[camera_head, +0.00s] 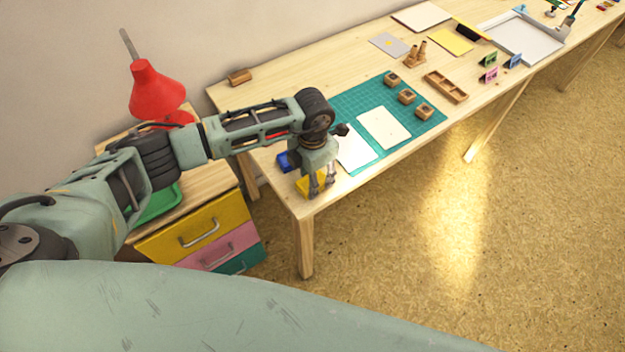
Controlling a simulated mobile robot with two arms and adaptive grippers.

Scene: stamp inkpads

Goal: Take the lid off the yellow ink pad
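The yellow ink pad (305,188) lies at the near left corner of the wooden table. My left gripper (321,186) points down at it, with its two fingers apart at the pad's right part. The gripper hides some of the pad, so I cannot tell whether the fingers touch or clamp its lid. A blue ink pad (284,163) lies just behind the yellow one, partly hidden by my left arm. My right gripper is out of view.
White sheets (384,128) lie on and beside a green cutting mat (350,103), with several wooden stamps (407,97) on it. A red lamp (157,92) and a drawer unit (200,238) stand left of the table (375,171). The floor in front is clear.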

